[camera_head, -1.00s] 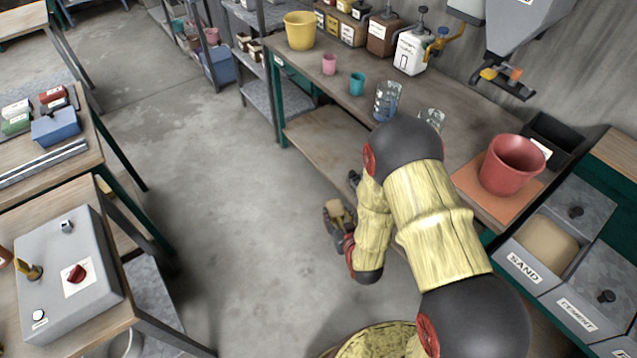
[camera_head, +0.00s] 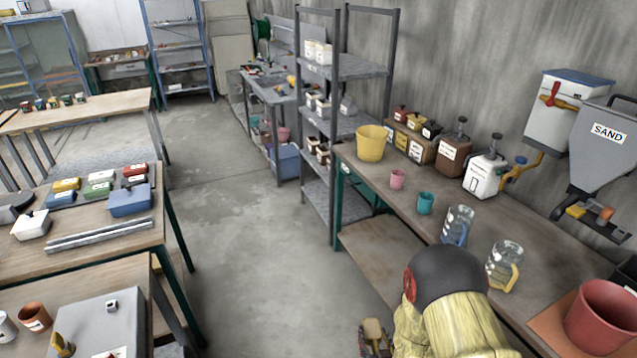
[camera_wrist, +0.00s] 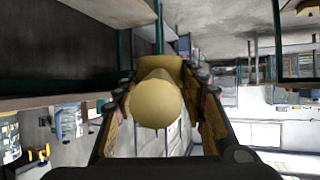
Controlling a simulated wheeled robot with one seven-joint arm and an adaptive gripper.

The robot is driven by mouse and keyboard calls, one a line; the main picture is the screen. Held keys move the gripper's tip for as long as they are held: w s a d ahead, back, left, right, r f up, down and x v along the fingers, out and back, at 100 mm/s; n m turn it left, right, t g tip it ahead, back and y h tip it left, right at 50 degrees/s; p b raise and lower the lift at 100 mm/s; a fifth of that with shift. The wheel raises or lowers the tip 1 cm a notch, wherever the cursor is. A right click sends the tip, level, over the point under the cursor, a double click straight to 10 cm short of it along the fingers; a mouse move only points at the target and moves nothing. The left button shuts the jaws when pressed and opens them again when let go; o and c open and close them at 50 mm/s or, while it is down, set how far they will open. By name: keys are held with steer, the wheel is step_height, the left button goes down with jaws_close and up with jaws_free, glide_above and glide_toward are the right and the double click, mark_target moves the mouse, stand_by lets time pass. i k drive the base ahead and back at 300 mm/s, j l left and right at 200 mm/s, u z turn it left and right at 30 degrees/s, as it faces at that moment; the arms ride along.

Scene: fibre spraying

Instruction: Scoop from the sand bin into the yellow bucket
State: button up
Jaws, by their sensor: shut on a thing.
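The yellow bucket (camera_head: 370,143) stands upright at the far left end of the long workbench in the head view. My gripper (camera_head: 374,345) shows at the bottom edge of that view, partly cut off, low in front of the bench and well short of the bucket. It is shut on a tan scoop (camera_head: 373,328). In the wrist view the scoop's rounded tan body (camera_wrist: 157,103) sits between the fingers of my gripper (camera_wrist: 162,85). I cannot tell whether it holds sand.
A pink cup (camera_head: 397,179), a teal cup (camera_head: 425,203) and two glass jugs (camera_head: 457,225) line the workbench (camera_head: 405,222). A red bucket (camera_head: 600,318) stands at the right. A hopper labelled SAND (camera_head: 603,145) hangs on the wall. The floor (camera_head: 250,250) left of the bench is clear.

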mark_target(372, 139)
steer(key=i+j+u, duration=0.25)
steer(key=i+u, duration=0.5)
steer(key=i, duration=0.3)
steer(key=i+j+z, duration=0.1)
steer(key=i, duration=0.5)
steer(key=i+j, duration=0.15)
steer(key=i, duration=0.4)
steer(key=i+j+z, duration=0.1)
steer(key=i+z, duration=0.35)
steer(key=i+j+z, duration=0.15)
steer(key=z, duration=0.35)
steer(key=i+j+z, duration=0.3)
steer(key=z, duration=0.15)
steer(key=i+j+z, duration=0.2)
steer(key=j+z, duration=0.25)
steer(key=i+j+z, duration=0.15)
steer(key=j+z, duration=0.3)
